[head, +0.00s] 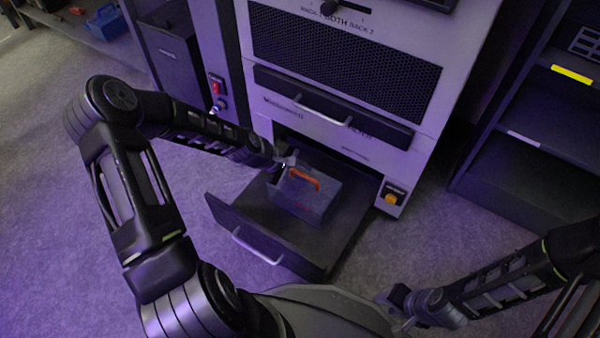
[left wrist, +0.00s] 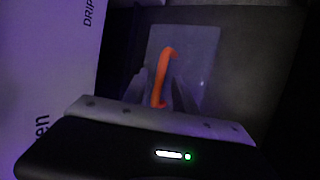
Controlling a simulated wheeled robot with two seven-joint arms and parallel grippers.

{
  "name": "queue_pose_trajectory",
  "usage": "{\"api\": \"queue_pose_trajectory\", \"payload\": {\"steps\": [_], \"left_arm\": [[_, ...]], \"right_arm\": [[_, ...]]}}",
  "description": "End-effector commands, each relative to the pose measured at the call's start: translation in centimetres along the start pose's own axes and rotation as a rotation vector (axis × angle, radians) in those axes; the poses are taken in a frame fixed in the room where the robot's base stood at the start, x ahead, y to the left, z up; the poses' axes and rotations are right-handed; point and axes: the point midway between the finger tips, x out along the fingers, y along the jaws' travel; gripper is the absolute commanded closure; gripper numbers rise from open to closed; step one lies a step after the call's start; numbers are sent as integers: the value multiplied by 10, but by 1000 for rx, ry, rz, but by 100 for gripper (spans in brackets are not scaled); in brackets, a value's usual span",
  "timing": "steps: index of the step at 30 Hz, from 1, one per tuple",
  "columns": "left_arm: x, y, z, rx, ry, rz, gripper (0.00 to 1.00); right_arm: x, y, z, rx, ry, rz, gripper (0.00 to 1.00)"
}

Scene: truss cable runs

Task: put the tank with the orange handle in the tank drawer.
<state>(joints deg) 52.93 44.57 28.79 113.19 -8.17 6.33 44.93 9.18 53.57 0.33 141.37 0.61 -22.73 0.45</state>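The grey tank (head: 308,200) with the orange handle (head: 304,178) stands upright inside the pulled-out tank drawer (head: 262,232), towards its rear. The tank also shows in the left wrist view (left wrist: 205,52), with its orange handle (left wrist: 164,72) running between my fingers. My left gripper (head: 287,164) is at the rear left end of the handle. In the left wrist view the left gripper's fingers (left wrist: 160,92) stand apart, one on each side of the handle, with gaps visible. My right gripper (head: 392,302) is low at the front, away from the drawer, and its fingers are too small to judge.
The machine cabinet (head: 350,160) rises behind the drawer, with a closed upper drawer (head: 330,108) above the opening. A dark shelf unit (head: 535,140) stands at the right. A blue toolbox (head: 105,22) sits far left. Carpet is clear right of the drawer.

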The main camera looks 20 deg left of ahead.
Motion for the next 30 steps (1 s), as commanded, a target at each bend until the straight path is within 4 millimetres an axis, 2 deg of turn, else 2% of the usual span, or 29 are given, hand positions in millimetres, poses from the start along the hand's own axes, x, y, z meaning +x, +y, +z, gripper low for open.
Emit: {"api": "queue_pose_trajectory", "payload": {"steps": [7, 11, 17, 24, 30], "left_arm": [[-1, 1, 0, 0, 0, 0, 66], [-9, 2, 0, -1, 2, 0, 66], [-41, 3, 0, -2, 3, 1, 66], [-92, 3, 0, -4, 3, 0, 66], [-118, 2, 0, -2, 2, 0, 66]], "right_arm": [[-1, 0, 0, 0, 0, 0, 64], [-6, -2, 0, 0, -2, 0, 64], [-23, -7, 1, -1, -8, 0, 64], [-48, -15, 3, -3, -22, -1, 64], [-59, -18, 6, -4, -31, -1, 64]]}}
